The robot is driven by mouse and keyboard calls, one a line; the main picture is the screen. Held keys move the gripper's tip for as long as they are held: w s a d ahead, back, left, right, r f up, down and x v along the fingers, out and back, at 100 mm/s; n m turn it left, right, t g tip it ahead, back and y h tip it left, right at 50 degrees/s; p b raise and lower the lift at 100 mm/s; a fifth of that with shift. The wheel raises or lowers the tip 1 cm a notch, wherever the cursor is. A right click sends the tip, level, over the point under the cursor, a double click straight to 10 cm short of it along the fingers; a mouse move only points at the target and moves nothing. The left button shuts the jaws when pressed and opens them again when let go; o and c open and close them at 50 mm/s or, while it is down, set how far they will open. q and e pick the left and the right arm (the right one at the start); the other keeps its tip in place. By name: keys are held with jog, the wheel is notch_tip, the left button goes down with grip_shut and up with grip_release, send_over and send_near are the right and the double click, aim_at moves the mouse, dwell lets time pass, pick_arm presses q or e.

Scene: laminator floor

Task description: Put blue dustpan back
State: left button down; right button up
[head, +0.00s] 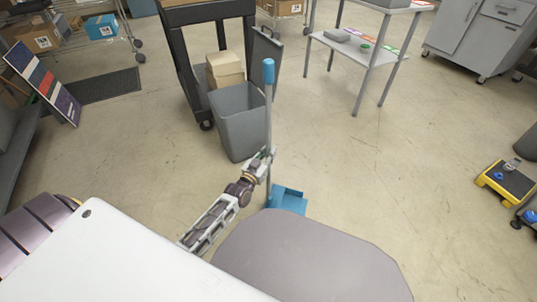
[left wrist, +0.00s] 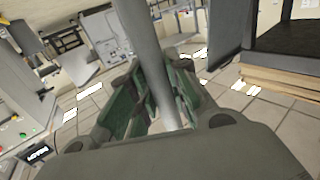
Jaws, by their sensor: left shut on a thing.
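The blue dustpan (head: 287,200) has a long grey pole with a blue grip (head: 268,72) at its top. In the head view it stands nearly upright, its pan low beside my base and partly hidden by it. My left gripper (head: 265,160) is shut around the lower part of the pole. In the left wrist view the grey pole (left wrist: 150,50) passes between the fingers of the left gripper (left wrist: 160,100). I cannot tell whether the pan touches the floor. My right gripper is not in view.
A grey bin (head: 238,120) stands just behind the pole, in front of a black cart (head: 187,70) with cardboard boxes (head: 225,68). A grey table (head: 350,52) is at the back right. A yellow-edged black platform (head: 507,184) is at the right. The floor between is clear.

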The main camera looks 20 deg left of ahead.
pick_arm(q)
jog(key=c, duration=1.8)
grip_release()
jog(key=shift+f, duration=0.1)
jog(key=o, duration=0.5)
jog(key=shift+c, duration=0.2)
jog(key=shift+r, duration=0.2)
jog(key=shift+s+a+p, duration=0.2)
jog(key=shift+s+p, duration=0.95)
jog(key=shift+s, duration=1.95)
jog(key=shift+s+a+p, duration=0.2)
jog(key=shift+s+p, duration=0.7)
jog(key=shift+s, duration=2)
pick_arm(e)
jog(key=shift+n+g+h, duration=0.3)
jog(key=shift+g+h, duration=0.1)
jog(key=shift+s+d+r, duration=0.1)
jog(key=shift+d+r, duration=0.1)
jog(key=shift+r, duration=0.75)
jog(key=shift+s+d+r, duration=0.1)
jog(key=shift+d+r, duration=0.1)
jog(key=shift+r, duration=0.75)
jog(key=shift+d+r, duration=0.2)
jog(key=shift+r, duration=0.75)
pick_arm(q)
jog(key=shift+d+f, duration=0.1)
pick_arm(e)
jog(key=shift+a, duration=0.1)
